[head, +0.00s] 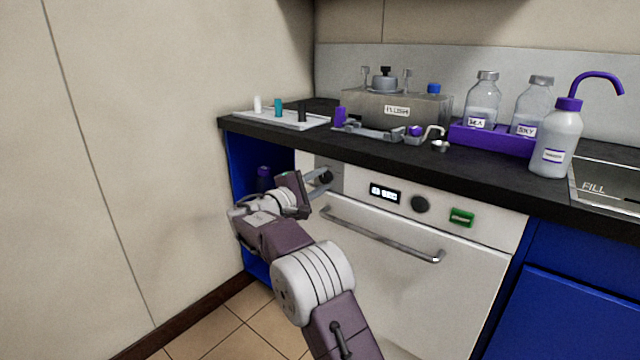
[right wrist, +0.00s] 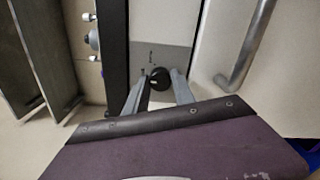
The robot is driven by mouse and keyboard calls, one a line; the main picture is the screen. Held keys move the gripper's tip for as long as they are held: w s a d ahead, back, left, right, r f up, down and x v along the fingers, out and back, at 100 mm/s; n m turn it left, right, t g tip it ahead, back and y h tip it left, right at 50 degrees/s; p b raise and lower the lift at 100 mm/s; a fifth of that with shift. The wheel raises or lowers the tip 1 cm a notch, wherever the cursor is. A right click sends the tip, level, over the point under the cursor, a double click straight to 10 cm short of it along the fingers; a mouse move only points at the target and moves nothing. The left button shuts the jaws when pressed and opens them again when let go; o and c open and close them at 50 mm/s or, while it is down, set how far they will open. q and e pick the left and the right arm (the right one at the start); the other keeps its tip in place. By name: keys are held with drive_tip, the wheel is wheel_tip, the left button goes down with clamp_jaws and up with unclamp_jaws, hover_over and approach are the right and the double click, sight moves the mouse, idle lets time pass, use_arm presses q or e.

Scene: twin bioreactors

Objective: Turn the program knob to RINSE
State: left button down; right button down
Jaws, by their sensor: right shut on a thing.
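A round black knob (head: 326,177) sits on a grey panel at the left end of the white appliance's front. My right gripper (head: 318,182) is at this knob, with the jaws around it. In the right wrist view, the black knob (right wrist: 160,78) lies between the tips of the two grey fingers (right wrist: 157,88), which are shut on it. A pale pointer line shows on the knob's face. Small marks are on the grey panel (right wrist: 173,56) around it, too small to read, so the setting is unclear. My left gripper is not in view.
A display (head: 384,194), a second dark knob (head: 420,204) and a green switch (head: 461,217) are further right on the front. The door handle (head: 385,237) runs below. The dark worktop (head: 375,152) overhangs above, with bottles and a purple tray (head: 490,139).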

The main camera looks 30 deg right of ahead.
drive_tip(key=shift+f, duration=0.1)
drive_tip(key=c, duration=1.1)
unclamp_jaws()
drive_tip(key=shift+o, duration=0.2)
drive_tip(key=p+v, duration=0.3)
drive_tip(key=v, duration=0.6)
drive_tip(key=shift+p, duration=0.4)
drive_tip(key=shift+a, duration=0.1)
